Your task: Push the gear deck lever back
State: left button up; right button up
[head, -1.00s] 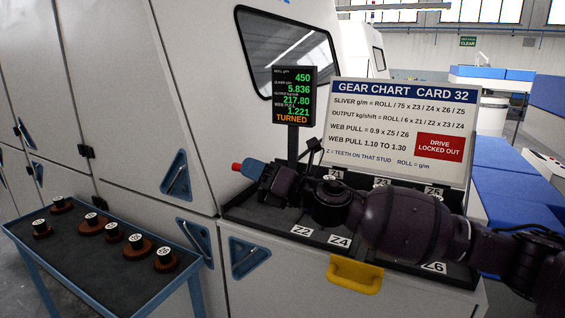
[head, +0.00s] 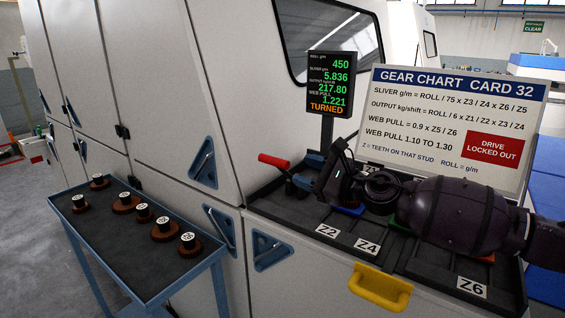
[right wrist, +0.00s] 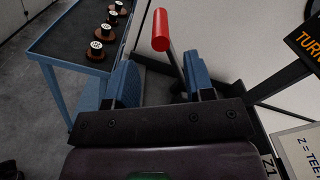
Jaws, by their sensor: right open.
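The gear deck lever has a red grip (head: 273,161) and leans out at the left end of the gear deck (head: 340,235). In the right wrist view the red grip (right wrist: 160,30) tops a thin metal rod running down between my fingers. My right gripper (head: 305,172) is open just right of the grip. In the right wrist view its two blue fingers (right wrist: 161,82) stand apart on either side of the rod. I cannot tell whether either finger touches it. The lever's base is hidden. My left gripper is not in view.
A display (head: 331,83) reading TURNED stands behind the deck, beside the gear chart card (head: 455,125). A yellow handle (head: 380,288) projects from the deck front. A blue-framed cart (head: 125,250) with several weight-like pieces stands at left. My right arm covers much of the deck.

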aim_at(282, 164)
jog(key=shift+p+x, duration=0.4)
jog(key=shift+x, duration=3.15)
jog(key=shift+c, duration=0.2)
grip_shut()
